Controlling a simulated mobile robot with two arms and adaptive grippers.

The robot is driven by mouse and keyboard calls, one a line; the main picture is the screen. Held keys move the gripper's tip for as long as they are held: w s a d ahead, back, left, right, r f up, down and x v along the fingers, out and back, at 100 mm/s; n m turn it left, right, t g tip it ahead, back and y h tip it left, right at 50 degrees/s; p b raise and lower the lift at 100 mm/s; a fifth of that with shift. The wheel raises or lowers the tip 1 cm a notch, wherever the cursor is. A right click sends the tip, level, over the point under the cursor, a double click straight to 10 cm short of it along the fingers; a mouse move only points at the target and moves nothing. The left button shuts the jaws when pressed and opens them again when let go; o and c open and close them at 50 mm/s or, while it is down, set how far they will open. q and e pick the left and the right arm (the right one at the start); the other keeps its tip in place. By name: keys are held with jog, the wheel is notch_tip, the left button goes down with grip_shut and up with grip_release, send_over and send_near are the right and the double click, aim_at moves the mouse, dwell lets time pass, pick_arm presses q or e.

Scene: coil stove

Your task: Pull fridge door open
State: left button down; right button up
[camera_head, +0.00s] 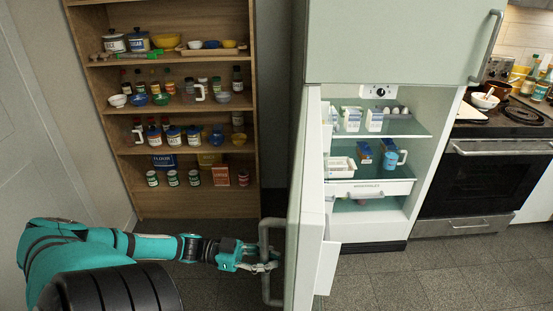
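The fridge door (304,230) stands wide open toward me, seen nearly edge-on, with its shelved inner side facing right. Its grey bar handle (264,236) is on the outer face, to the left. The lower fridge compartment (372,186) is exposed, with cartons, eggs and a blue mug on its shelves. My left gripper (267,265) comes in from the left at the lower part of the handle. Its fingers sit around the bar and look shut on it, though the fingertips are small and partly hidden. My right gripper is out of view.
A wooden shelf (190,209) with jars and bowls stands behind my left arm. The upper fridge door (400,40) is shut. An oven (490,180) stands right of the fridge. Grey tiled floor (440,275) is clear in front of them.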

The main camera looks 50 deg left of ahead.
pick_arm(q)
jog(key=shift+s+a, duration=0.1)
dwell(0.3)
jog(key=c, duration=1.2)
grip_release()
jog(key=shift+o, duration=0.2)
jog(key=v, duration=1.2)
jog(key=shift+s, duration=0.1)
